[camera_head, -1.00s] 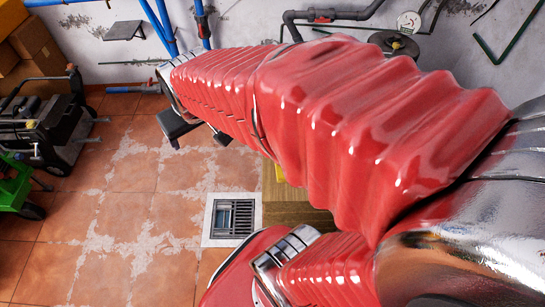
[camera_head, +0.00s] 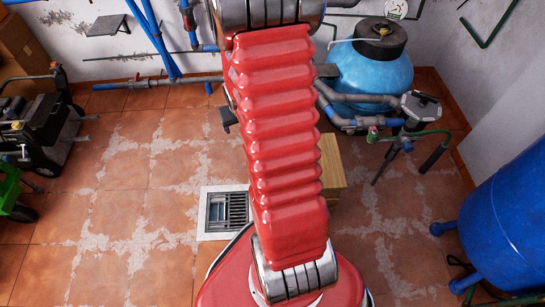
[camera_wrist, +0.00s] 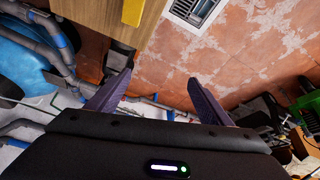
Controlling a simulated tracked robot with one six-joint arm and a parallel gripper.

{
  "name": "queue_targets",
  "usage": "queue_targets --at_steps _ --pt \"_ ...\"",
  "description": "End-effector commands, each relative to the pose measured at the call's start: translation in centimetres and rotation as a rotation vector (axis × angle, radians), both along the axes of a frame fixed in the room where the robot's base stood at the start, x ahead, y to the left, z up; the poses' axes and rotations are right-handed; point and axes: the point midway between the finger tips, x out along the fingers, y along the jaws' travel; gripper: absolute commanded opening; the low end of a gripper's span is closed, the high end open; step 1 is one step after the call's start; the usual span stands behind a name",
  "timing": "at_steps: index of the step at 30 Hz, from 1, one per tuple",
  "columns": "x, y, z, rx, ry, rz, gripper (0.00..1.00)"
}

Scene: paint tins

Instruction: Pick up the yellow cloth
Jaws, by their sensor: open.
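The yellow cloth (camera_wrist: 132,12) shows in the wrist view at the top edge. It looks like a narrow yellow strip lying on a wooden surface (camera_wrist: 88,16), partly cut off by the frame. My gripper (camera_wrist: 158,84) is open and empty, its two dark fingers spread apart and well clear of the cloth. In the head view my red arm hides the cloth and most of the gripper. Part of the wooden box (camera_head: 333,170) shows to the right of the arm.
A floor drain (camera_head: 226,211) lies left of the box. A blue tank (camera_head: 370,75) with grey pipes stands behind. A blue barrel (camera_head: 510,225) stands at the right, a black machine (camera_head: 35,125) at the left. The tiled floor at left centre is clear.

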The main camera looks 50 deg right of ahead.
Motion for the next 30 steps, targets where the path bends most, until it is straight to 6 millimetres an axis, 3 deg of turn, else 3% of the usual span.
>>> queue_targets --at_steps 1,9,18,23,30 --pt "-0.6 -0.9 -1.6 0.007 0.007 -0.018 0.73" --pt "-3.7 -4.9 -8.8 0.027 0.008 -0.105 0.73" --pt "-7.9 -7.5 -16.4 0.055 -0.002 -0.192 0.73" --pt "-9.1 -8.0 -18.4 0.061 -0.008 -0.215 0.73" --pt "-9.2 -8.1 -18.6 0.061 -0.011 -0.219 0.73"
